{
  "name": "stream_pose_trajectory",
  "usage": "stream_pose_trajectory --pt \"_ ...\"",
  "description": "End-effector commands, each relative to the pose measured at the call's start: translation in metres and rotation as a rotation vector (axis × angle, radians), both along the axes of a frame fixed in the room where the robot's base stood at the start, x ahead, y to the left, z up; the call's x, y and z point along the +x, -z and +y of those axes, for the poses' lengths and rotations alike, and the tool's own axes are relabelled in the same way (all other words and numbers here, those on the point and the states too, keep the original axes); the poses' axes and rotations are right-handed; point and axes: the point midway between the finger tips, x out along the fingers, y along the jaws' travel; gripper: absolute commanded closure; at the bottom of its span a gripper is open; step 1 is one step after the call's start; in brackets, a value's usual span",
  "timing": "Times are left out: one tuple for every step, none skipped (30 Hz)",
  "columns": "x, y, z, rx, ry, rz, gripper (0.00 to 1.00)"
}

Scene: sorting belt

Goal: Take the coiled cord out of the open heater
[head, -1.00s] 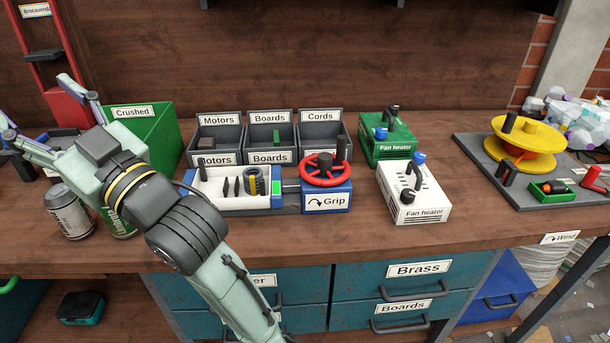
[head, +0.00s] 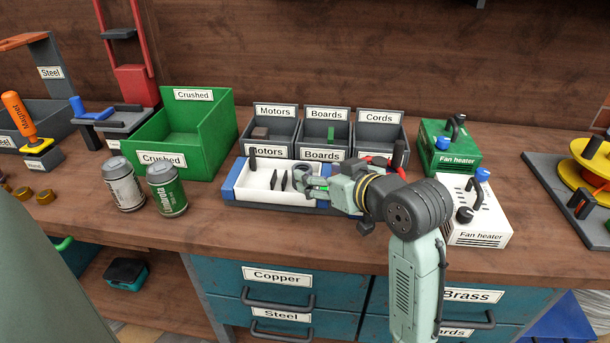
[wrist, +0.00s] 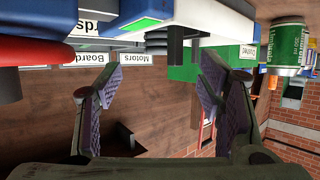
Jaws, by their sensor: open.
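The open heater, a white open casing (head: 257,182), lies in the blue-ended vise (head: 232,180) on the bench. Dark upright plates (head: 278,180) stand inside it. My gripper (head: 302,183) is open over the right part of the casing, pointing left in the head view. That view is upside down.
The Motors, Boards and Cords (head: 380,127) bins stand behind the vise. A green Crushed bin (head: 195,135) and two cans (head: 166,190) are on the left. A white fan heater (head: 477,222) and a green fan heater (head: 432,150) stand on the right.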

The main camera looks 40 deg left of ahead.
Motion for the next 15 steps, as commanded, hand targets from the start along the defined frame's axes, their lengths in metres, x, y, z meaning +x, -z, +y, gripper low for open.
stream_pose_trajectory --pt "0.001 0.001 0.003 -0.001 0.000 0.000 0.39" --pt "0.001 0.002 0.004 -0.001 0.000 -0.001 0.39" --pt "0.002 0.003 0.007 -0.001 -0.001 0.000 0.39" --pt "0.002 0.004 0.009 -0.001 -0.001 0.001 0.39" --pt "0.003 0.005 0.013 -0.001 -0.002 0.001 0.39" --pt "0.004 0.007 0.018 -0.001 -0.001 0.002 0.39" --pt "0.005 0.009 0.022 -0.002 -0.002 0.003 0.39" --pt "0.006 0.011 0.027 -0.001 -0.002 0.003 0.39" --pt "0.008 0.014 0.032 -0.002 -0.001 0.003 0.39" --pt "0.010 0.016 0.036 -0.002 -0.002 0.001 0.39" --pt "0.011 0.017 0.039 -0.001 -0.001 0.001 0.39" --pt "0.013 0.019 0.043 -0.001 -0.001 0.001 0.39" --pt "0.014 0.020 0.046 -0.001 -0.001 0.001 0.39" --pt "0.014 0.021 0.048 0.000 -0.001 0.000 0.39" --pt "0.015 0.022 0.049 0.001 0.000 -0.001 0.39"
